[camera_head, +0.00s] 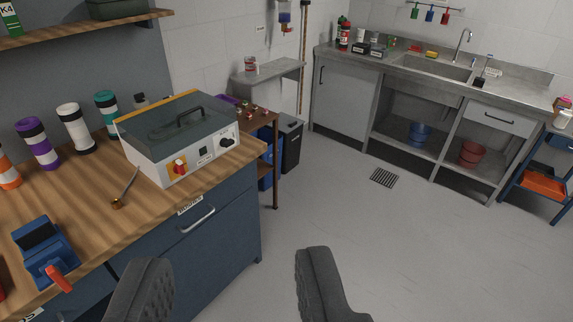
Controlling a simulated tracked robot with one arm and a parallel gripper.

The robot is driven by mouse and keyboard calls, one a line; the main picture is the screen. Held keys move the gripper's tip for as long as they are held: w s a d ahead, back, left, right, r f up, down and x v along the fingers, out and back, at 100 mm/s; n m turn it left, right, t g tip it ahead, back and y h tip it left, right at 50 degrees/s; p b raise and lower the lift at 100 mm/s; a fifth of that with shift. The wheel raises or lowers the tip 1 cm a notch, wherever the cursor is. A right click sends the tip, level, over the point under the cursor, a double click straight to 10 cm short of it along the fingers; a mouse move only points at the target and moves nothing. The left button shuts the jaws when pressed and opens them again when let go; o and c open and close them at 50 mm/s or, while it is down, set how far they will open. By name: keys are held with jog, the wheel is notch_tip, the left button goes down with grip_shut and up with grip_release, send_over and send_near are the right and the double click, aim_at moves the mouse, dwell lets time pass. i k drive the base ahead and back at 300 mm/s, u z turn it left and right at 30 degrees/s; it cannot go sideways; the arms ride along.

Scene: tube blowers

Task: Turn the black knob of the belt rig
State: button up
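A white box-shaped machine (172,165) with a grey hinged lid stands on the wooden workbench, left of centre. A black knob (227,142) sits at the right end of its front panel, and a red switch (180,167) at the left end. No label names this machine, so I cannot tell whether it is the belt rig. My gripper (222,272) is open and empty at the bottom of the view. Its two dark fingers are wide apart, in front of the bench and apart from the machine.
A blue vise (45,250) with a red handle and a brass-tipped rod (124,190) are on the bench. Several striped bottles (75,128) stand behind. Blue drawers (205,235) are below. Open floor (400,250) lies to the right. A sink counter (420,65) lines the back wall.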

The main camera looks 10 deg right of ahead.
aim_at(226, 142)
jog(key=z, duration=0.95)
jog(key=i, duration=1.65)
jog(key=u, duration=0.7)
jog(key=i, duration=0.8)
jog(key=u, duration=0.65)
